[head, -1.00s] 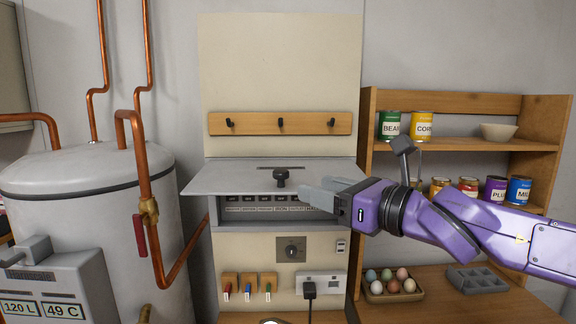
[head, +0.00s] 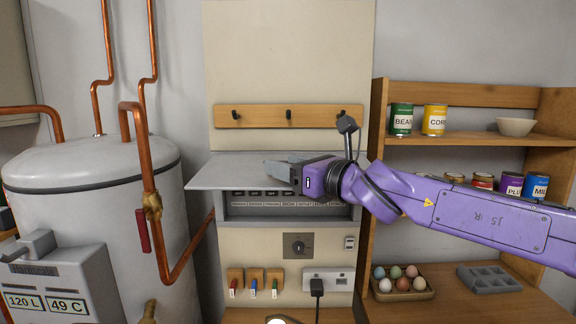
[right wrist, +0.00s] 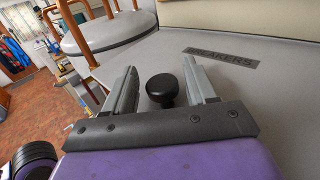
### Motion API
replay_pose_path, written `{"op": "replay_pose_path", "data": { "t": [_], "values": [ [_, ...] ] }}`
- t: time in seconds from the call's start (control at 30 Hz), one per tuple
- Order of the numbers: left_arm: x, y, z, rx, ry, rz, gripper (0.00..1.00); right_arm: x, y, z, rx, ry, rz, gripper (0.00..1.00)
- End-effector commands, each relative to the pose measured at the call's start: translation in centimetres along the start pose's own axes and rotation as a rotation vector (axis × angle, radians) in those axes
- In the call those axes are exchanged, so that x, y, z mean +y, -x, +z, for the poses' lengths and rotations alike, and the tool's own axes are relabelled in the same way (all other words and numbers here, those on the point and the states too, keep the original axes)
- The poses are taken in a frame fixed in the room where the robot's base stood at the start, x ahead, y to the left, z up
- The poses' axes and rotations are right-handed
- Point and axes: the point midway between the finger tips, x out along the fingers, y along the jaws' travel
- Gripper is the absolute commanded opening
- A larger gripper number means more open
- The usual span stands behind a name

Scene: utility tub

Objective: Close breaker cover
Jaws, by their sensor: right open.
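The grey breaker cover (head: 222,174) is raised and sticks out nearly level above the breaker box (head: 290,215), whose row of breakers shows below it. In the right wrist view the cover (right wrist: 250,75) bears a "BREAKERS" label and a black round knob (right wrist: 161,90). My right gripper (head: 278,166) is over the cover. In the right wrist view its two fingers (right wrist: 160,85) are apart, one on each side of the knob, with gaps visible. In the head view the gripper hides the knob. My left gripper is not in view.
A rail with black hooks (head: 288,117) is on the panel above the cover. A water tank (head: 95,200) with copper pipes stands at left. Shelves with cans (head: 435,119) and an egg tray (head: 403,287) stand at right. A plugged socket (head: 328,278) sits below.

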Motion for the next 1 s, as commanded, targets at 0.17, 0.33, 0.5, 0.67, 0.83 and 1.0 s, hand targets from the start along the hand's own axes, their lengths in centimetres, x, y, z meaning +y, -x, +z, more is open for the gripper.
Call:
{"op": "replay_pose_path", "data": {
  "t": [0.17,0.33,0.5,0.67,0.83,1.0],
  "values": [
    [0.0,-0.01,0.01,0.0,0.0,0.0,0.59,0.0,0.01,-0.03,0.0,0.0,0.0,0.4],
    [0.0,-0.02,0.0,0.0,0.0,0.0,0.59,0.01,0.01,-0.04,0.0,0.0,0.0,0.0],
    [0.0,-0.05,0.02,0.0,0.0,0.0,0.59,-0.02,0.03,-0.07,0.001,0.0,0.0,0.0],
    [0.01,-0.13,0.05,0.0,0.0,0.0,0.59,-0.04,0.06,-0.13,0.001,0.0,-0.001,0.0],
    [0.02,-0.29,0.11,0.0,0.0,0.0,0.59,-0.07,0.11,-0.26,0.001,0.0,-0.002,0.0],
    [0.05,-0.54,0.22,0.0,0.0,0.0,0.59,-0.15,0.19,-0.5,0.002,0.0,-0.004,0.0]
  ]
}}
